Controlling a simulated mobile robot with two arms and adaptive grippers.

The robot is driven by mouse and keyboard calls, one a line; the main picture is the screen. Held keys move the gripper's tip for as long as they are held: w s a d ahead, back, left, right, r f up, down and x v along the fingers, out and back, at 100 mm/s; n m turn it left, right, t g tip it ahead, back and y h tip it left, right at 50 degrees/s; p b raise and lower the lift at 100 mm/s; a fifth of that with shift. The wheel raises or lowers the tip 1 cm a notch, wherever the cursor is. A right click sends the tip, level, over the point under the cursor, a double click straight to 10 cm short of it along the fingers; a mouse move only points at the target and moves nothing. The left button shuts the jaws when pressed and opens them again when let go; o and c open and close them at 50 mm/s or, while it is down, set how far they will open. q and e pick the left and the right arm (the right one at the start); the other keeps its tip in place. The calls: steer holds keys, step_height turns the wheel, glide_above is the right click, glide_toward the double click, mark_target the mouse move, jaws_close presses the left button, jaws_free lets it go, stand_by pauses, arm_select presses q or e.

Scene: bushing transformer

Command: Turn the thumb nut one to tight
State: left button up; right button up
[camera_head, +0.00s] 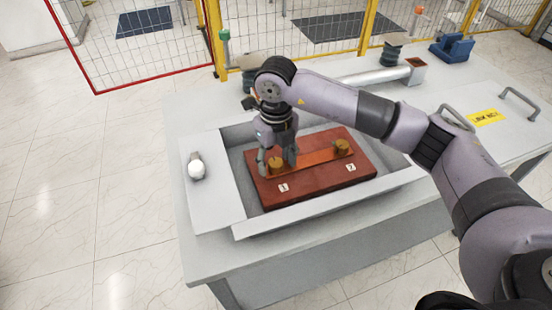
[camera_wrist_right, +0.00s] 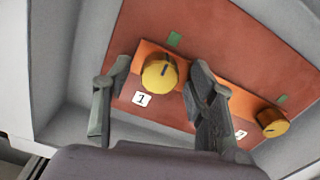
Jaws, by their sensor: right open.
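Thumb nut one (camera_head: 276,165) is a brass-coloured knob on the copper bar, beside the label "1". In the right wrist view thumb nut one (camera_wrist_right: 160,72) shows a dark line on its top, and a green mark lies on the board beyond it. My right gripper (camera_head: 277,160) points down at this nut. In the wrist view the right gripper (camera_wrist_right: 155,88) is open, with one finger on each side of the nut and visible gaps. A second thumb nut (camera_head: 342,147) stands by the label "2"; it also shows in the wrist view (camera_wrist_right: 272,122). My left gripper is out of view.
The red-brown board (camera_head: 325,188) lies in a grey tray (camera_head: 330,213) on the table. Insulators, a blue block (camera_head: 452,47) and a metal tube (camera_head: 372,77) stand at the back, before a fence.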

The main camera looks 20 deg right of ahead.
mark_target(276, 162)
step_height(276, 162, up, 12)
stand_by(0.4)
stand_by(0.3)
